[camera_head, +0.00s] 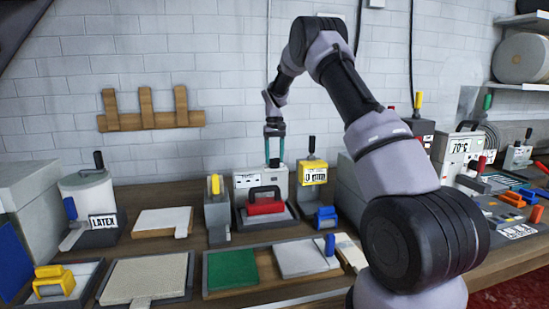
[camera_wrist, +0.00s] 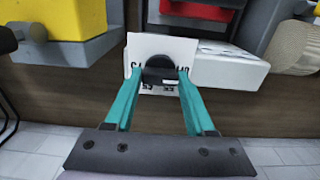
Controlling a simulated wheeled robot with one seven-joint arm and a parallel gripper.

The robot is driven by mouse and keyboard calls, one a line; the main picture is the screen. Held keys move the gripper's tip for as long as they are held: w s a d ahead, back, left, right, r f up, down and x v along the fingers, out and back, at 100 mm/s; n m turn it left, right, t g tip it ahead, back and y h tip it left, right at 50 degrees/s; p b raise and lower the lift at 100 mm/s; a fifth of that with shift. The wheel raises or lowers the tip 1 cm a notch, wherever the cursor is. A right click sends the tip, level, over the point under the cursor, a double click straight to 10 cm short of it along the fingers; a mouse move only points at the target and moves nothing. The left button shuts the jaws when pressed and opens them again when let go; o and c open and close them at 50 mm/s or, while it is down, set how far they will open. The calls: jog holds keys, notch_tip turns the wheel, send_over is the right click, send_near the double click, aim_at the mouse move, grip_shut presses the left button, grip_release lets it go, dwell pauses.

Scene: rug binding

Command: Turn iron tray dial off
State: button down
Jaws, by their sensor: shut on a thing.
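The iron tray dial is a black round knob (camera_wrist: 158,72) on a white label plate (camera_wrist: 133,58) in the wrist view. My gripper (camera_wrist: 161,78) has its two teal fingers on either side of the knob and is shut on it. Printed marks on the plate are partly covered, so I cannot read the setting. In the head view my gripper (camera_head: 274,161) points down at the top of the white box (camera_head: 244,181) behind the iron tray (camera_head: 243,222). A red iron (camera_head: 265,208) with a black handle rests on that tray.
A yellow box (camera_head: 313,173) with a black lever stands close on the right of the white box. A grey yellow-topped device (camera_head: 217,213) stands on the left. Trays with a green pad (camera_head: 232,269) and a pale pad (camera_head: 147,279) lie in front.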

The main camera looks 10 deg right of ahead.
dwell(0.4)
jog(key=shift+c, duration=1.2)
grip_release()
notch_tip(320, 180, up, 11)
